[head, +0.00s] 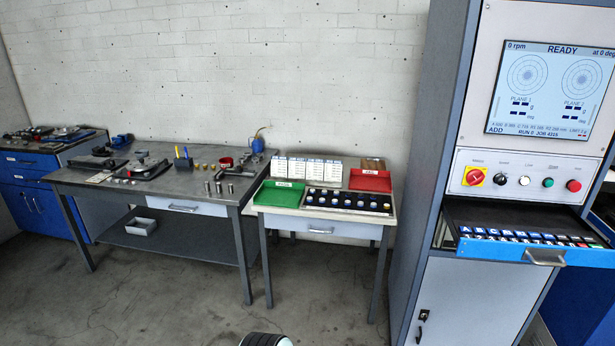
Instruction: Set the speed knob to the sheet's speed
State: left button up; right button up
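The control panel (527,178) is on the tall grey cabinet at the right. A black knob (500,179), which looks like the speed knob, is second from the left, beside the red and yellow main switch (474,177). Its label and setting are too small to read surely. The screen (551,86) above reads 0 rpm, READY, RUN 0. Several white printed cards (308,168) stand on the small table; their text is unreadable, and I cannot tell if the sheet is among them. Neither gripper shows.
A keyboard drawer (535,247) sticks out below the panel. The small table holds a green tray (280,195), a red tray (370,181) and a black rack (349,210). A metal workbench (185,188) with tools stands left. The floor (180,300) in front is clear. A rounded part, probably mine, shows at the bottom edge.

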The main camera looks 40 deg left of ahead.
aim_at(501, 179)
jog(key=i+j+u, duration=0.45)
jog(key=i+j, duration=0.5)
jog(key=j, duration=0.65)
jog(key=i+j+u, duration=0.45)
jog(key=i+j, duration=0.75)
jog(key=z, duration=2.5)
jog(key=u, duration=0.25)
